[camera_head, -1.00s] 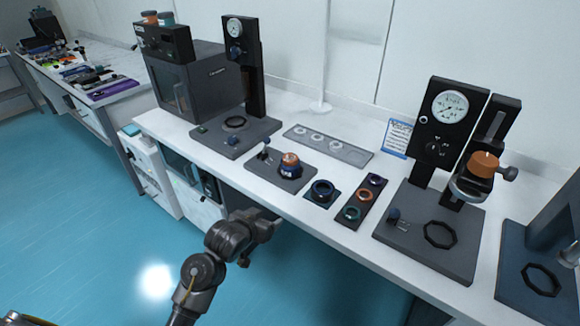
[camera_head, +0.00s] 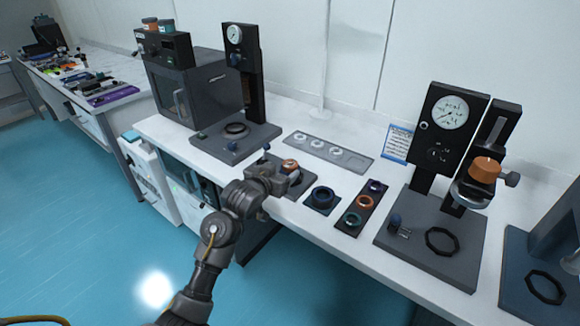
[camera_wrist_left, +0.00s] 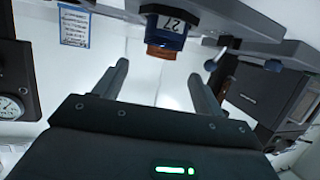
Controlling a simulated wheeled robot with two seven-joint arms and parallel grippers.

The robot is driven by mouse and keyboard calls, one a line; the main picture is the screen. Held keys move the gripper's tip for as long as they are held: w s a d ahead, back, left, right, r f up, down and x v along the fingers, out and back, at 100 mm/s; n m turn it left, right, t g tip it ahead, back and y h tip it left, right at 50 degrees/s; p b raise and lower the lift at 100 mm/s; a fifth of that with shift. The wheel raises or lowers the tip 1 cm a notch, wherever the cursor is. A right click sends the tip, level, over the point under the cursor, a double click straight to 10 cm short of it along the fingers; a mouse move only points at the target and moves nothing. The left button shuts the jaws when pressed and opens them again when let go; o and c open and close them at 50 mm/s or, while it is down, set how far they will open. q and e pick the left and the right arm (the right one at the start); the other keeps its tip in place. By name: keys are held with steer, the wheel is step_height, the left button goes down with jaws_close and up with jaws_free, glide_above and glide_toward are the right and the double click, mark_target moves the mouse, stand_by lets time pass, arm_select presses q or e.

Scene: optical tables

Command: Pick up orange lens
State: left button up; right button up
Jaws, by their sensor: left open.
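The orange lens (camera_head: 365,202) is a small ring lying in the middle of a dark strip holder (camera_head: 356,216), between a purple ring (camera_head: 376,187) and a teal ring (camera_head: 353,217). My left gripper (camera_head: 284,180) is open at the table's front edge, to the left of the holder and apart from the lens. Its two fingers (camera_wrist_left: 158,82) show apart and empty in the left wrist view. An orange-and-blue cylinder (camera_wrist_left: 163,45) with a dark marking appears beyond them. In the head view its orange top (camera_head: 290,165) shows behind the gripper. My right gripper is not visible.
A dark blue ring on a small plate (camera_head: 322,199) lies between my gripper and the holder. A gauge stand (camera_head: 449,119) with an orange-topped part (camera_head: 484,169) is at right. A grey oven (camera_head: 205,90) and another gauge stand (camera_head: 256,75) are at back left.

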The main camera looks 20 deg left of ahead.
mark_target(290, 164)
arm_select(q)
steer(key=shift+w, duration=0.5)
steer(key=p+x, duration=0.1)
steer(key=x, duration=0.3)
steer(key=shift+w+f, duration=0.1)
steer(key=shift+f, duration=0.15)
steer(key=c, duration=1.1)
steer(key=shift+r, duration=0.1)
